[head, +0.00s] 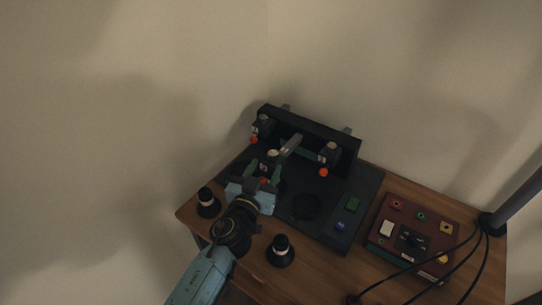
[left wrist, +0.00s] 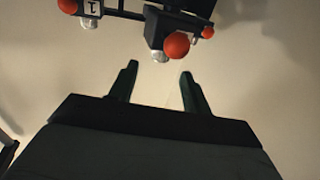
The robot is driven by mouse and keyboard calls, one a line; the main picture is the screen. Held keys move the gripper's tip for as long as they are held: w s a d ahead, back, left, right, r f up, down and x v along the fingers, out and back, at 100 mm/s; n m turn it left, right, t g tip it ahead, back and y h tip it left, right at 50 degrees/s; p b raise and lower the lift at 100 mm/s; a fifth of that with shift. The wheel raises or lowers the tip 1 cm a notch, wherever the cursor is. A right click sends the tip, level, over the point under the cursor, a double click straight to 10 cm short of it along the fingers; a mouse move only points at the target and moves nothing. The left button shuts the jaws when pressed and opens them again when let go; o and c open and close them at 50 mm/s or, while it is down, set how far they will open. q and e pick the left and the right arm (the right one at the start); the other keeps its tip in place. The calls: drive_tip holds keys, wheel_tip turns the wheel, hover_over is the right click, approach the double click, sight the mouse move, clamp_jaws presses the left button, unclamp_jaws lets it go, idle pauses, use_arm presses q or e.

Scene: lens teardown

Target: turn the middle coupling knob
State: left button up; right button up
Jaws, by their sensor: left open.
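A black fixture (head: 316,133) at the back of the bench carries three grey couplings, each with a red ball knob. The middle knob (head: 264,181) is partly hidden by my left gripper (head: 263,174) in the head view. In the left wrist view, the middle knob (left wrist: 176,46) sits just beyond the fingertips, above the gap between them. My left gripper, also in the left wrist view (left wrist: 159,74), is open with nothing between its fingers. The left knob (head: 254,140) and right knob (head: 323,172) stand clear. My right gripper is not in view.
A red control box (head: 412,238) with cables is at the right of the wooden bench (head: 305,274). Two black-and-white cylinders (head: 207,203) (head: 280,251) stand beside my left arm. A dark base plate (head: 367,194) lies under the fixture.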

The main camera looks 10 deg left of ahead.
sight(271, 157)
use_arm(q)
drive_tip(key=shift+w+d+b, duration=0.15)
drive_tip(key=shift+w+d, duration=0.05)
drive_tip(key=shift+w, duration=1.15)
drive_tip(key=shift+w+d+b, duration=0.15)
drive_tip(key=shift+w, duration=1.15)
drive_tip(key=shift+c, duration=0.4)
drive_tip(key=c, duration=0.9)
